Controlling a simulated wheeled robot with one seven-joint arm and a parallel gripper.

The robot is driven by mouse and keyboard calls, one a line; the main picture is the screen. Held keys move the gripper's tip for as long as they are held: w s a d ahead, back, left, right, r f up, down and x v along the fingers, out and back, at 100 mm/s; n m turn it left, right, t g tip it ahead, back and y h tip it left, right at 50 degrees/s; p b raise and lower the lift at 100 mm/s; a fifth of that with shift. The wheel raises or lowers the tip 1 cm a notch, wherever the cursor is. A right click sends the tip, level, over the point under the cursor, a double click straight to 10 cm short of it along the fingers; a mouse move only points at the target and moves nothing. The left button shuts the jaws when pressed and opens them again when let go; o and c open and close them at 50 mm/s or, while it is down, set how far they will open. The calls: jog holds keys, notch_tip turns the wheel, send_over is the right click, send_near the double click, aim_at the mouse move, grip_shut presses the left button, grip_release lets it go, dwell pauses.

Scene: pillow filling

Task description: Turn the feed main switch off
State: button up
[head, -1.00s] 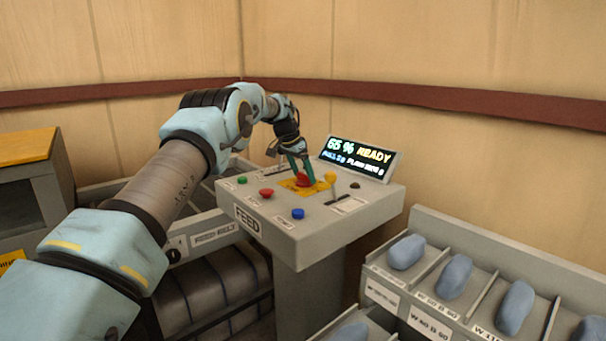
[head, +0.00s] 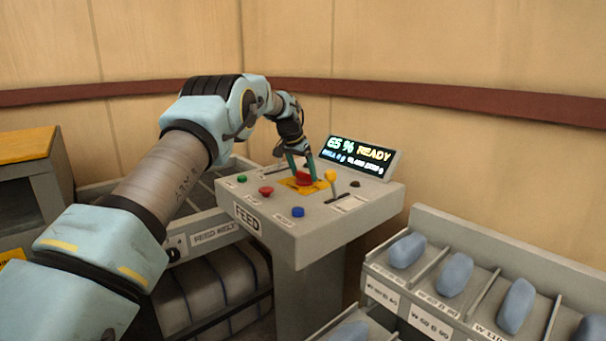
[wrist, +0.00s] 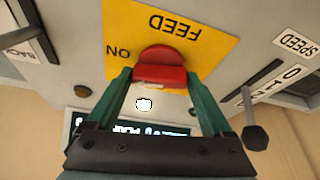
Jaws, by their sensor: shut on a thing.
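The feed main switch is a red knob (head: 304,178) on a yellow plate (head: 287,183) on top of the grey FEED console (head: 300,232). In the wrist view the red knob (wrist: 161,64) sits between my two green fingertips. The yellow plate (wrist: 205,45) there reads FEED, with ON beside the knob on the picture's left. My gripper (head: 302,171) is shut on the knob from above. The fingers hide part of the knob's sides, and I cannot tell which label its mark points at.
Green (head: 241,179), red (head: 266,191) and blue (head: 298,213) buttons are nearby. A display (head: 357,157) behind reads 65 % READY. Bins of blue pieces (head: 455,275) stand at the right.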

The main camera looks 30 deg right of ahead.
jog(key=n+t, duration=0.1)
jog(key=n, duration=0.2)
jog(key=shift+s+d+n+y, duration=0.1)
jog(key=shift+s+n+y, duration=0.05)
jog(key=shift+n+y, duration=0.2)
jog(key=n+p, duration=0.1)
jog(key=n, duration=0.1)
jog(key=n+t+y+p, duration=0.1)
jog(key=n, duration=0.1)
jog(key=shift+d+r+n, duration=0.1)
jog(key=shift+r+n, duration=0.05)
jog(key=shift+n, duration=0.1)
jog(key=n+y+p, duration=0.1)
jog(key=n+p, duration=0.1)
jog(key=n+y+p, duration=0.1)
jog(key=n, duration=0.1)
jog(key=shift+d+n+t+p, duration=0.15)
jog(key=shift+n+t+p, duration=0.15)
jog(key=shift+t+p, duration=0.1)
jog(key=shift+n+y+p, duration=0.45)
jog(key=shift+n+p, duration=0.2)
jog(key=shift+n, duration=0.35)
jog(key=shift+n+p, duration=0.4)
jog(key=shift+n, duration=0.1)
jog(key=o, duration=1.1)
jog(key=shift+o, duration=0.2)
jog(key=shift+s, duration=0.1)
